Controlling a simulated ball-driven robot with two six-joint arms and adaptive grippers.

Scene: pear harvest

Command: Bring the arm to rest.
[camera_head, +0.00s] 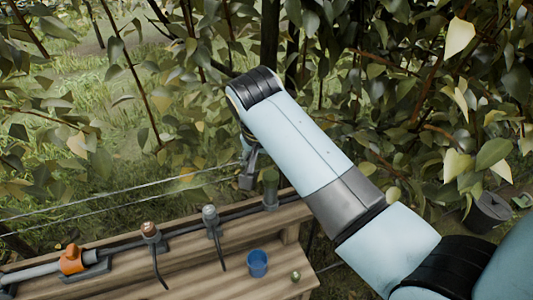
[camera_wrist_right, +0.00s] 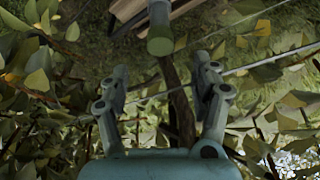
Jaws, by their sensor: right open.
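My right arm crosses the head view from the lower right up to the middle, in front of the foliage. Its gripper (camera_head: 248,172) hangs below the wrist, behind the far edge of the wooden bench (camera_head: 205,262), and is partly hidden by the arm. In the right wrist view the gripper (camera_wrist_right: 160,82) has its two fingers apart, with nothing held between them. My left gripper is not in view.
A blue cup (camera_head: 257,263) and a small green round fruit (camera_head: 295,276) are on the bench. A pipe with an orange valve (camera_head: 72,260) runs along its back. Wires (camera_head: 120,190) cross behind. Leafy branches (camera_head: 440,90) crowd the arm; a dark bucket (camera_head: 487,212) is at right.

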